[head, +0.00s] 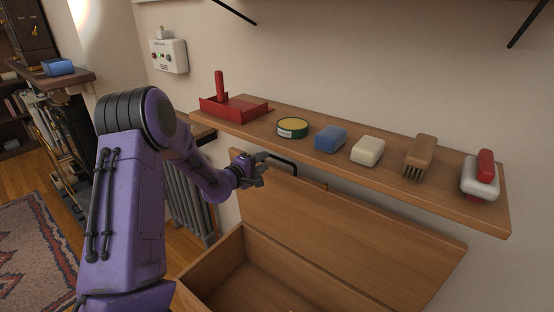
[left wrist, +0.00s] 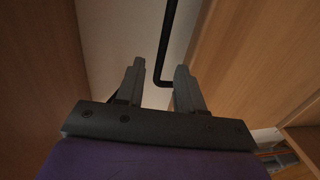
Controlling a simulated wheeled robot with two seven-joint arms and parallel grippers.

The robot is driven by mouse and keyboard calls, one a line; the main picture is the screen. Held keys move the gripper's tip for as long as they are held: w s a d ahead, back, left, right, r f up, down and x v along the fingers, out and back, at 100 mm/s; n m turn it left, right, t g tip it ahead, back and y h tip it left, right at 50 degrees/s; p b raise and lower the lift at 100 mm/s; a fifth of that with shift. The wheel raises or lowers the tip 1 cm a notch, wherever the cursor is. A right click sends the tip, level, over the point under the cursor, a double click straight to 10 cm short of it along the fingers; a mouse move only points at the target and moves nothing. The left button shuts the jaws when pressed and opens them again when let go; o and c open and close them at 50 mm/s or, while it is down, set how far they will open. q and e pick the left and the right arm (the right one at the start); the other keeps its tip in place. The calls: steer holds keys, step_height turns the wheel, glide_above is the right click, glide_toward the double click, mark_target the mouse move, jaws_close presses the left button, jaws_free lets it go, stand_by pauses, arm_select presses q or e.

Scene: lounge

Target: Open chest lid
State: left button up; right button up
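The wooden chest (head: 215,268) stands below the wall shelf, and its inside shows. Its lid (head: 345,235) is raised and leans back toward the wall, under the shelf. My left gripper (head: 262,171) is at the upper left part of the lid, close to a black bar (head: 284,160). In the left wrist view, the fingers of my left gripper (left wrist: 158,72) are apart. The black bar (left wrist: 167,40) shows in the gap between them, and its bent end passes behind the right finger. I cannot tell whether they touch. My right gripper is not in view.
The shelf (head: 400,185) above the lid holds a red tray (head: 233,108), a round tin (head: 292,128), a blue block (head: 330,138), a cream block (head: 368,150), a brush (head: 420,151) and a red-and-white item (head: 480,177). A radiator (head: 188,205) stands left of the chest.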

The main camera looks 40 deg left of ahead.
mark_target(273, 157)
arm_select(q)
steer(key=w, duration=0.2)
steer(key=w+f, duration=0.1)
steer(key=w, duration=0.4)
steer(key=shift+w+a+f, duration=0.1)
steer(key=shift+a+f, duration=0.05)
steer(key=shift+a, duration=0.25)
steer(key=shift+w, duration=0.55)
jaws_close()
